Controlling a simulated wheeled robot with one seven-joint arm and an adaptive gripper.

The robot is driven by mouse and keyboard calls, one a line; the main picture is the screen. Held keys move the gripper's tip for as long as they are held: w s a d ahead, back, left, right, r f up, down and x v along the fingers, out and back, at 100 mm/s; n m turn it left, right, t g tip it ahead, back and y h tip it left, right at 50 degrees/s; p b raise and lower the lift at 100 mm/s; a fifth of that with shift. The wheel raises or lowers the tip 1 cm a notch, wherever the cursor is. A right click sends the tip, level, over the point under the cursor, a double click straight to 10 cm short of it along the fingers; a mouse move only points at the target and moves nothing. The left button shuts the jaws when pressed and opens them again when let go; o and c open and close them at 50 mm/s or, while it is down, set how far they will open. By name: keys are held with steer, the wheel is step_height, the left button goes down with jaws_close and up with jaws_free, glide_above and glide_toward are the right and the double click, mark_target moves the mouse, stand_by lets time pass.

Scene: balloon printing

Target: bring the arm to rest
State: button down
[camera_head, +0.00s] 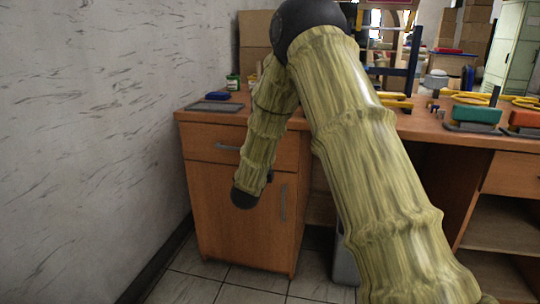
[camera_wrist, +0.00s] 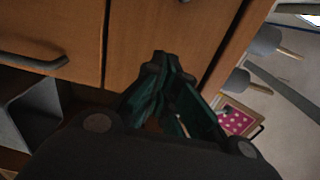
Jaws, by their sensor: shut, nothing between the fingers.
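My arm shows large in the head view. It rises from the lower right to a dark elbow joint and folds down in front of the wooden desk (camera_head: 235,235). Its dark lower end hangs before the cabinet door, and I cannot make out the fingers there. In the wrist view my gripper (camera_wrist: 161,66) has dark green fingers, shut with nothing between them. It is in front of wooden cabinet fronts (camera_wrist: 160,28).
A marbled wall (camera_head: 95,120) stands close on the left. A pink dotted panel (camera_wrist: 236,121) shows in the wrist view.

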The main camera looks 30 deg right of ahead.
steer(key=w+a+p+v, duration=0.1)
steer(key=v, duration=0.6)
steer(key=s+a+f+n+g+y, duration=0.1)
steer(key=s+a+f+n+y, duration=0.3)
steer(key=f, duration=0.5)
steer(key=s+a+f+n+y, duration=0.1)
steer(key=s+a+f+n, duration=0.3)
steer(key=f, duration=0.6)
steer(key=s+a+f+n+g+y, duration=0.1)
steer(key=s+a+f+n+y, duration=0.25)
steer(key=f+n, duration=0.4)
steer(key=s+a+f+n+g+y, duration=0.1)
steer(key=s+a+f+n+g, duration=0.15)
steer(key=s+f, duration=0.5)
steer(key=s+a+f+n+g+y, duration=0.2)
steer(key=s+a+f+n, duration=0.15)
steer(key=s, duration=0.65)
steer(key=s+a+f+n+g+y, duration=0.1)
steer(key=s+a+f+n+g, duration=0.2)
steer(key=s+f, duration=0.5)
steer(key=s+a+n+g+y, duration=0.1)
steer(key=s+a+n+g, duration=0.2)
steer(key=s, duration=0.9)
step_height(320, 180, up, 29)
steer(key=p, duration=2.8)
steer(key=shift+w+t+p, duration=0.2)
steer(key=shift+t+p, duration=0.15)
steer(key=shift+p, duration=0.05)
steer(key=shift+d+f, duration=0.15)
